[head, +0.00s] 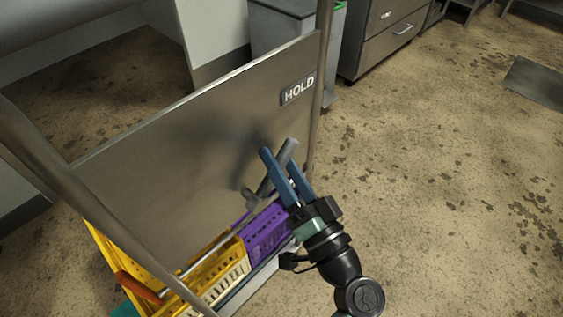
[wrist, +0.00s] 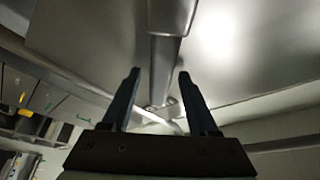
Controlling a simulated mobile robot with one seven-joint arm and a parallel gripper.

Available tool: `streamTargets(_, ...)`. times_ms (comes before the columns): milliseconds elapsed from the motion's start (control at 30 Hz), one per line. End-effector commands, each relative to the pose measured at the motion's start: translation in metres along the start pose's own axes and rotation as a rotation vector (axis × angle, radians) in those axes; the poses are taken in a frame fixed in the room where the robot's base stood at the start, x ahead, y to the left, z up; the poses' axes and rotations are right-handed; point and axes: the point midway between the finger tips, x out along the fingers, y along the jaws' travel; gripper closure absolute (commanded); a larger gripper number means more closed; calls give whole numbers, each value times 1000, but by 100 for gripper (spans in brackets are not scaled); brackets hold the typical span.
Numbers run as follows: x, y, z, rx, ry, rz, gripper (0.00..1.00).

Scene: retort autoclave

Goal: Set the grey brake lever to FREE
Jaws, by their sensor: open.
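The grey brake lever (head: 287,152) is mounted on a metal panel (head: 205,125) and slants up and right, its end towards the HOLD label (head: 298,91). No FREE label is visible. My gripper (head: 279,160) is open at the lever, its blue fingers on either side of the bar in the head view. In the wrist view the lever (wrist: 164,60) runs between the fingertips, with its wide end at the top. Whether a finger touches it, I cannot tell. The fingers partly hide the lever in the head view.
Yellow crates (head: 215,262) and a purple crate (head: 267,232) sit below the panel. A rod with an orange handle (head: 138,287) lies across them. Frame posts stand at both panel sides. Open floor (head: 430,190) lies to the right; a drawer cabinet (head: 385,40) stands behind.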

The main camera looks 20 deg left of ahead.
Motion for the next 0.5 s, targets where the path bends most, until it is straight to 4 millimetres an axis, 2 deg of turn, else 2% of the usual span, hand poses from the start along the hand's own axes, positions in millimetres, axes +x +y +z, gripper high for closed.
streamTargets(200, 0, 0, 0, 0, 0, 0, 40)
streamTargets(267, 0, 0, 0, 0, 0, 0, 49)
streamTargets(500, 0, 0, 0, 0, 0, 0, 92)
